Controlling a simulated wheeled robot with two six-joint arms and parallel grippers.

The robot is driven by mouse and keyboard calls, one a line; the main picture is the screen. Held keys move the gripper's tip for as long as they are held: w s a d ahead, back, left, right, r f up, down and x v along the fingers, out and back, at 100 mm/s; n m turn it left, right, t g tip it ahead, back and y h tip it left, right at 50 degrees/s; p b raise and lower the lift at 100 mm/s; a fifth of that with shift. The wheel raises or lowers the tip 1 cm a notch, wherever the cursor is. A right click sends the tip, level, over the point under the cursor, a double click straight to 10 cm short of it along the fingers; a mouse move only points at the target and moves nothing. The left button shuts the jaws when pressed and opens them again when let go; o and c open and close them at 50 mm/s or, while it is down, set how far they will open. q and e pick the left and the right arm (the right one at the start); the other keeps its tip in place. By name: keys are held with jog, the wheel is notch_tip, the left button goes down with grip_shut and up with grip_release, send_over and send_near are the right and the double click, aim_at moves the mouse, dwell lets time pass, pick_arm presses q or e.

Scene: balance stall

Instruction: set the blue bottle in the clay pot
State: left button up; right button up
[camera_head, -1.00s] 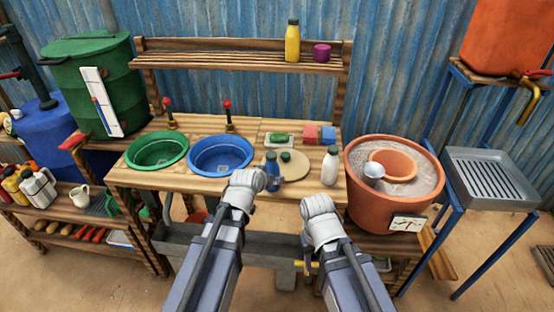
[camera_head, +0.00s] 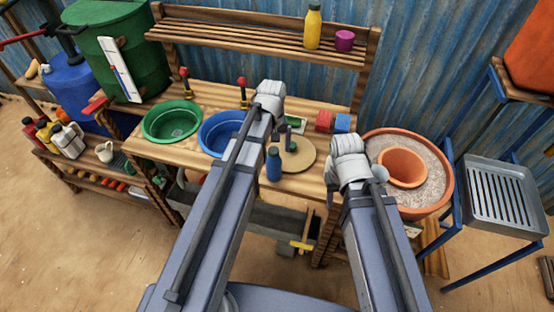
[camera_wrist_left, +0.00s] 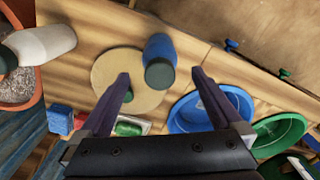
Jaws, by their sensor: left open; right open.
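The blue bottle (camera_head: 274,165) with a dark cap stands upright at the front of the wooden bench, by a round tan board. In the left wrist view the blue bottle (camera_wrist_left: 160,47) lies ahead, its cap between my open left gripper's fingertips (camera_wrist_left: 161,77); I cannot tell any contact. The large clay pot (camera_head: 446,192) at the right holds sand and a smaller clay pot (camera_head: 402,165). My right gripper (camera_head: 348,160) is at its left side, fingers hidden.
Green basin (camera_head: 150,133) and blue basin (camera_head: 207,145) sit left on the bench. Red and blue blocks (camera_head: 333,122) are behind the tan board (camera_head: 306,158). A grey rack (camera_head: 500,190) stands at right.

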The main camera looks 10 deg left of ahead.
aim_at(274, 162)
pick_arm(q)
jog(key=shift+s+f+b, duration=0.15)
jog(key=shift+f+b, duration=3.85)
jog(key=shift+f, duration=0.05)
jog(key=shift+r, duration=0.1)
jog(key=shift+c, duration=0.2)
grip_shut()
